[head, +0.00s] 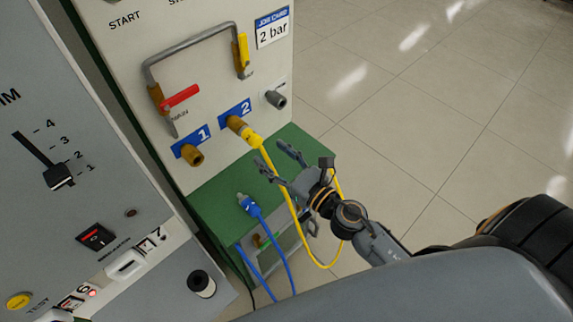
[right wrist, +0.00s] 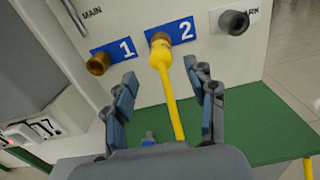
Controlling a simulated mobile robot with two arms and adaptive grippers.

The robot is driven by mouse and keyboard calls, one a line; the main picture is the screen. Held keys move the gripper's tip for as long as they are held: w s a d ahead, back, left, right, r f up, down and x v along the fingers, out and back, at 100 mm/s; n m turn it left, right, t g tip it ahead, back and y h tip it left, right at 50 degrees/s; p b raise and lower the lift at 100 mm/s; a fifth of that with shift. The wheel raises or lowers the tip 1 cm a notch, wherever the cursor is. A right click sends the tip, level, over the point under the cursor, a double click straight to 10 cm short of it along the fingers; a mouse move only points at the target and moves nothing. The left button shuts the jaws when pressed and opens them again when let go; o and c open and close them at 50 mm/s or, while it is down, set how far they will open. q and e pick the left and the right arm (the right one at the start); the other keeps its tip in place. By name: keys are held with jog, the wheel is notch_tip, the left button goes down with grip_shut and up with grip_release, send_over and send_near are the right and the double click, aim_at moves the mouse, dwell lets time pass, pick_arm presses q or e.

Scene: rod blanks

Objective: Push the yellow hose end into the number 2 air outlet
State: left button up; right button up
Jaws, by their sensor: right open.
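The yellow hose end (head: 251,138) sits at the brass number 2 air outlet (head: 235,123), in line with it and touching it. In the right wrist view the yellow hose end (right wrist: 160,52) meets the number 2 outlet (right wrist: 158,35), and the yellow hose runs down from it. How deep it sits cannot be told. My right gripper (head: 273,158) is open, just below and to the right of the hose end. In the right wrist view its fingers (right wrist: 165,85) stand apart on both sides of the hose, not touching it. My left gripper is not in view.
The brass number 1 outlet (head: 193,155) is empty. A grey park stub (head: 276,99) is at the right. A blue hose end (head: 245,202) lies on the green ledge (head: 212,197). A red-handled valve (head: 180,96) and pipe are above. Open floor lies to the right.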

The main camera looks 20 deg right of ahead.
jog(key=shift+v, duration=2.15)
jog(key=s+d+f+m+g+h, duration=0.25)
jog(key=f+m, duration=0.45)
jog(key=f, duration=0.5)
jog(key=s+d+f+m+g+h, duration=0.15)
jog(key=s+f+m, duration=0.25)
jog(key=f+m, duration=0.55)
jog(key=s+d+f+m+g+h, duration=0.1)
jog(key=s+f+m+g, duration=0.35)
jog(key=f, duration=0.95)
jog(key=s+f+m+g, duration=0.3)
jog(key=s+f+m, duration=0.5)
jog(key=s, duration=0.4)
jog(key=s+f+m+g+h, duration=0.1)
jog(key=s+f+m+g, duration=0.3)
jog(key=s+f+m, duration=0.4)
jog(key=s, duration=0.4)
jog(key=shift+d+m, duration=0.3)
jog(key=shift+d, duration=0.05)
jog(key=shift+s+g, duration=0.15)
jog(key=shift+g, duration=0.1)
